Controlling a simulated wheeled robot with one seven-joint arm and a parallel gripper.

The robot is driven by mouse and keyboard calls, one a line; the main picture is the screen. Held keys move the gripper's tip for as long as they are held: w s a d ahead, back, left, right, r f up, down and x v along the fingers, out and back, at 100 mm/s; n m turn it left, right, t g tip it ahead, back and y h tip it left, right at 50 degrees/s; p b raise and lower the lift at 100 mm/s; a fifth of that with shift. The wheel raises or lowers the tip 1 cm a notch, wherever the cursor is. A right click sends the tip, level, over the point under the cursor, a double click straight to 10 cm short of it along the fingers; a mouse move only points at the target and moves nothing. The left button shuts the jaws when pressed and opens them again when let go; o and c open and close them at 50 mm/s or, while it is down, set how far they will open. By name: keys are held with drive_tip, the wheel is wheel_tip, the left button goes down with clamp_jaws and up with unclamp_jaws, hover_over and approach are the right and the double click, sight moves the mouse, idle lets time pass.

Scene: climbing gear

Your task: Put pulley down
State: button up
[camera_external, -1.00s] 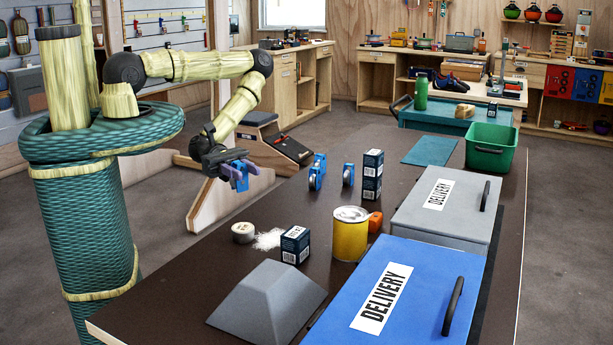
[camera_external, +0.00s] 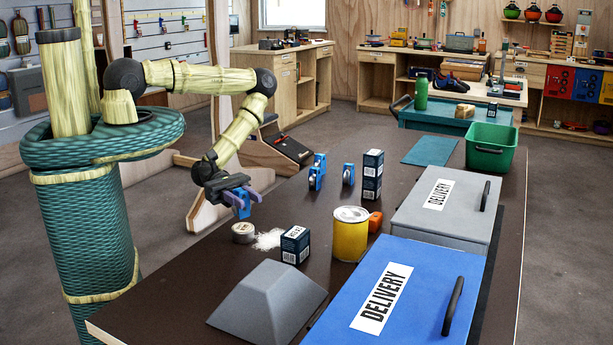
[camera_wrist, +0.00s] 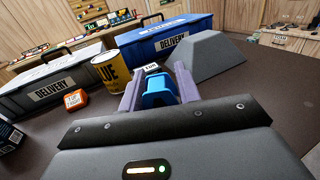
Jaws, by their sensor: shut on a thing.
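My gripper (camera_external: 241,199) is shut on a blue pulley (camera_external: 241,208). It holds the pulley above or at the left edge of the dark table, near the round tin; whether the pulley touches the table I cannot tell. In the wrist view the pulley (camera_wrist: 157,92) sits between the two purple fingers of my gripper (camera_wrist: 158,88), which hide its sides.
A yellow can (camera_external: 350,235), a grey wedge block (camera_external: 267,303), a blue delivery box (camera_external: 425,290) and a grey delivery box (camera_external: 445,225) stand further right. Bare table lies behind the powder.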

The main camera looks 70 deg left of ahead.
sight(245, 210)
drive_tip(key=shift+f, duration=1.45)
drive_tip(key=shift+f, duration=0.1)
drive_tip(key=shift+f, duration=0.1)
drive_tip(key=o, duration=1)
drive_tip(key=b+v, duration=0.4)
drive_tip(key=v, duration=0.8)
